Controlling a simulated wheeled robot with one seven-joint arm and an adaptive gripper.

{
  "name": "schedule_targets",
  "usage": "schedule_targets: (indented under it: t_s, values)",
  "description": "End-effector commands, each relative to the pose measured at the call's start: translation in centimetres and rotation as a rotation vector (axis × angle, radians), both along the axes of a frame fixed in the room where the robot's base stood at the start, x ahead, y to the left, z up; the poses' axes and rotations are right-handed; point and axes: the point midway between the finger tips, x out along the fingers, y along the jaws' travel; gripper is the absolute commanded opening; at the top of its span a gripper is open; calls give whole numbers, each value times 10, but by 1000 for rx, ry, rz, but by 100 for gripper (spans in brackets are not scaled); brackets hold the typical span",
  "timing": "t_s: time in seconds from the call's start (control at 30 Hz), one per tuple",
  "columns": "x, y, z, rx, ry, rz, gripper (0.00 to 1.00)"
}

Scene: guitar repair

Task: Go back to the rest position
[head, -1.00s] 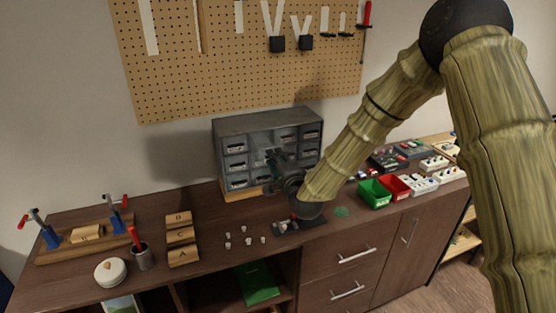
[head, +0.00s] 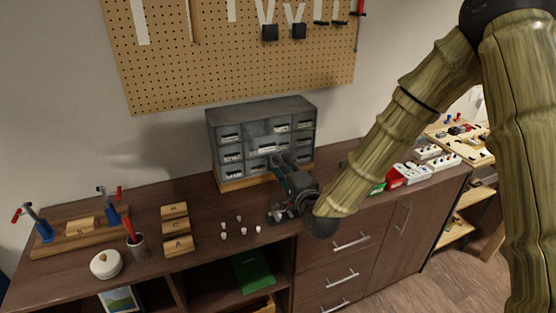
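My gripper (head: 282,165) is in front of the right part of the grey drawer cabinet (head: 222,143), above the workbench top. Its fingers point toward the cabinet. They are small and dark here, and I cannot tell whether they are open or shut. I see nothing clearly held. My wrist and arm hide part of the bench to the right.
Several small white pieces (head: 243,231) lie left of my gripper. Wooden blocks (head: 178,245), a cup (head: 138,246) and a round white container (head: 106,264) stand further left. Red and green bins (head: 395,177) and white boxes sit at the right, partly behind my arm.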

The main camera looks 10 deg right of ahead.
Motion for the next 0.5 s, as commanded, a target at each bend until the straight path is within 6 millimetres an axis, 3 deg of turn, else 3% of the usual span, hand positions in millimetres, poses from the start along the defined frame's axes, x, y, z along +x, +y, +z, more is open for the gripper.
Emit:
schedule_targets:
  t_s: [0.2,0.5]
  values:
    - [-12,-3,0,1,0,0,24]
    - [-12,-3,0,0,0,0,24]
